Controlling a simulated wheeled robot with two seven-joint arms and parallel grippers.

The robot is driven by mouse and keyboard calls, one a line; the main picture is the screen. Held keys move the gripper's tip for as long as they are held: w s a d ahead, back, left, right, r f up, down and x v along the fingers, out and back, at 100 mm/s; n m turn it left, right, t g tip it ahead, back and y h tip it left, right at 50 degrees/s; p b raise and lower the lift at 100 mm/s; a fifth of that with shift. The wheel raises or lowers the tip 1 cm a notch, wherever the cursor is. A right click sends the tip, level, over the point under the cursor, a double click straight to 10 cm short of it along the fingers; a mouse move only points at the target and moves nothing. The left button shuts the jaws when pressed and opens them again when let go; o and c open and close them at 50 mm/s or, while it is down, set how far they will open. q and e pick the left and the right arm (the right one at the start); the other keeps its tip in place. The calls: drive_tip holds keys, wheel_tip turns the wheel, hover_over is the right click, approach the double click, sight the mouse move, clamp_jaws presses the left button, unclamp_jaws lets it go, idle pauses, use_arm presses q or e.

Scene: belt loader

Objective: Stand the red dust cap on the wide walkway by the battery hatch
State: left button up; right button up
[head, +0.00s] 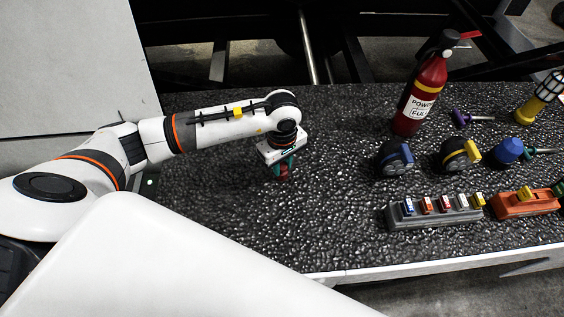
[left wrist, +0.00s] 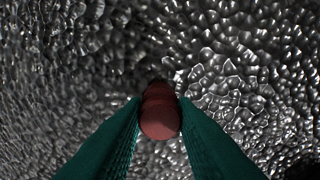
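The red dust cap (head: 283,174) is at the fingertips of my left gripper (head: 285,166), over the left part of the dark, textured walkway (head: 220,215). In the left wrist view, the green fingers (left wrist: 160,112) press on both sides of the red cap (left wrist: 160,120), one on each side. The cap is just above or on the walkway surface; I cannot tell whether it touches. The battery hatch cannot be made out for certain. My right gripper is not in view.
A red fire extinguisher (head: 422,90) stands at the back right. A black-and-blue round item (head: 393,158), a black-and-yellow one (head: 455,155), a grey block (head: 432,215) and an orange block (head: 525,204) stand at right. The walkway around my left gripper is clear.

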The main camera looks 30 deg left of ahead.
sight(282, 166)
use_arm(q)
drive_tip(key=o, duration=0.4)
drive_tip(key=shift+c, duration=0.2)
drive_tip(key=shift+r, duration=0.1)
drive_tip(key=shift+r, duration=0.25)
wheel_tip(282, 166, up, 12)
drive_tip(key=b, duration=0.2)
drive_tip(key=shift+f, duration=0.15)
